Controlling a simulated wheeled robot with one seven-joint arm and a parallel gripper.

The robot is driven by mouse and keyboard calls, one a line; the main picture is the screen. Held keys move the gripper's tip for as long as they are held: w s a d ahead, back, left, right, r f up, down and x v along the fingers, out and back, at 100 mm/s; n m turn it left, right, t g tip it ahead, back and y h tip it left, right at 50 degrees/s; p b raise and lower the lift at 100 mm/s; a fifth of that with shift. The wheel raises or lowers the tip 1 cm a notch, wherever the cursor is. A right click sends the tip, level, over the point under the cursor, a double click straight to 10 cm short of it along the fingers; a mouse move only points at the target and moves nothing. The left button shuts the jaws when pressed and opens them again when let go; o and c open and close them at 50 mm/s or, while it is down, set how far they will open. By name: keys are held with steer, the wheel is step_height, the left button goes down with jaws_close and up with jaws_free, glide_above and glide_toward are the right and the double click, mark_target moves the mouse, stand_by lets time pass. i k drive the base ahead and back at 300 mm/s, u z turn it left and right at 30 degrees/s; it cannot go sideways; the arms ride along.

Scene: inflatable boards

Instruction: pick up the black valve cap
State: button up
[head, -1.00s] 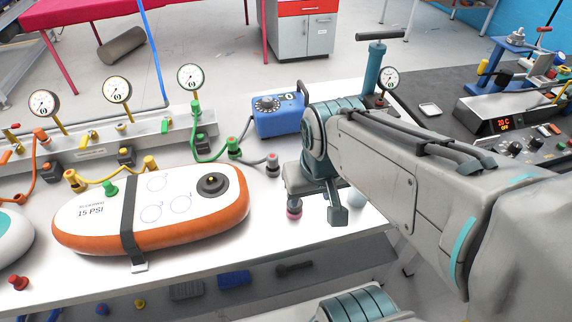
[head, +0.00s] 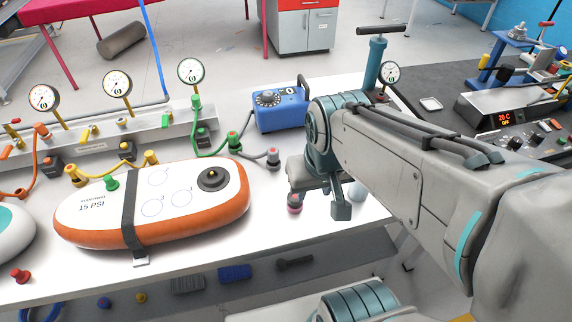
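A black round cap-like piece (head: 211,178) sits on the right end of the orange-rimmed white inflatable board (head: 90,226). I cannot tell whether it is a loose cap or part of the valve. My gripper (head: 318,205) points down over the table's right front part, to the right of the board and apart from the black piece. One finger shows clearly at the outer right end of the palm, so it looks open. Nothing is seen held.
A blue pump box (head: 279,110) stands behind my gripper. Gauges and a valve manifold (head: 95,143) line the back left, with coloured hoses. A red cap (head: 20,275) lies front left. The lower shelf holds small parts.

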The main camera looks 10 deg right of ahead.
mark_target(292, 199)
steer(key=z, duration=1.6)
steer(key=k, duration=0.8)
steer(key=u, duration=1)
steer(key=i, duration=0.5)
